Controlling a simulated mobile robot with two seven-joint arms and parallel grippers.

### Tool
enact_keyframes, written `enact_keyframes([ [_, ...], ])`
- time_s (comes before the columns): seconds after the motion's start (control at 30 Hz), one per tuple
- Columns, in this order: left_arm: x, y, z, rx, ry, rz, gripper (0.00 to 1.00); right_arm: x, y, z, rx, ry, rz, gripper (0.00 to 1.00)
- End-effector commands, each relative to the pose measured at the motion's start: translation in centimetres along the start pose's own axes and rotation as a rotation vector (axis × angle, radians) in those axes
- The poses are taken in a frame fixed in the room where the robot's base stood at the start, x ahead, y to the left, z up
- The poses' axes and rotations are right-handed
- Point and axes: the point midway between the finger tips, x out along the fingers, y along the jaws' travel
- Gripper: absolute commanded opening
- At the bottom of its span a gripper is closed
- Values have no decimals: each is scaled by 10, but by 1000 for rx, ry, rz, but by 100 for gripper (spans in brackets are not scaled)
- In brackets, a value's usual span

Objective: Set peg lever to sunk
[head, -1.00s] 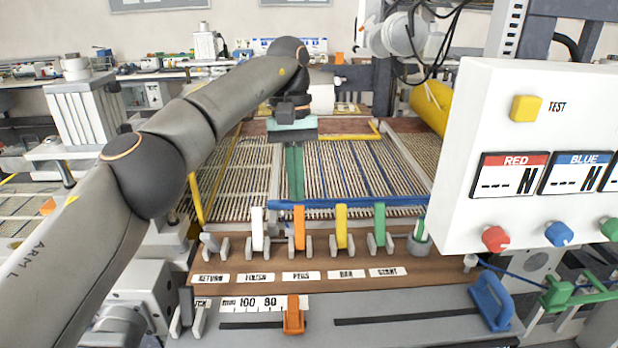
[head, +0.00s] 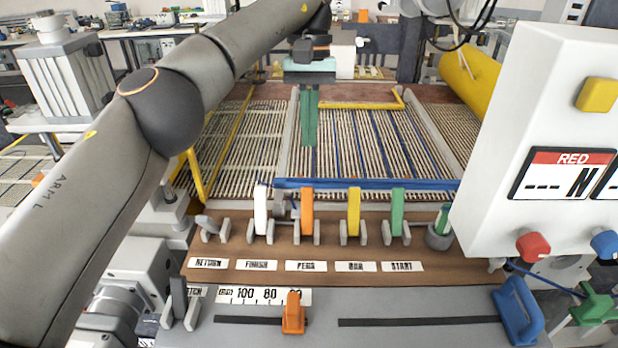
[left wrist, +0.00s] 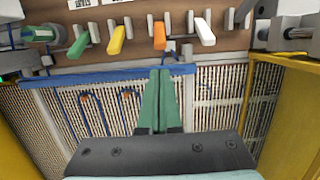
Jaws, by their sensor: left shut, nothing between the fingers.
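The peg lever is the orange lever (head: 307,212) above the PEGS label (head: 306,266). It stands roughly upright in its grey bracket. It also shows in the left wrist view (left wrist: 159,36). My left gripper (head: 309,143) has its green fingers shut together with nothing between them. In the head view it hangs over the slatted mesh bed, behind the orange lever and clear of it. In the left wrist view its fingertips (left wrist: 160,73) point toward the orange lever with a gap between. My right gripper is not in view.
A white lever (head: 261,212) stands left of the orange one; yellow (head: 353,213) and green (head: 397,212) levers stand right. A blue bar (head: 375,184) crosses behind the levers. A white control panel (head: 560,100) stands at the right. An orange slider (head: 293,312) sits in front.

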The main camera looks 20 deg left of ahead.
Motion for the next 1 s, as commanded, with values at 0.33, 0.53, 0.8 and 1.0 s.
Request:
enact_keyframes([
  [0.33,37,-1,-1,1,0,0,0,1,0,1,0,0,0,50],
  [0.53,68,-1,0,0,0,0,0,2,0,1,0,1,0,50],
  [0.8,93,-1,0,-1,1,1,0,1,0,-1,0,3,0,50],
  [1.0,96,-1,0,-1,2,1,0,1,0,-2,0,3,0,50],
])
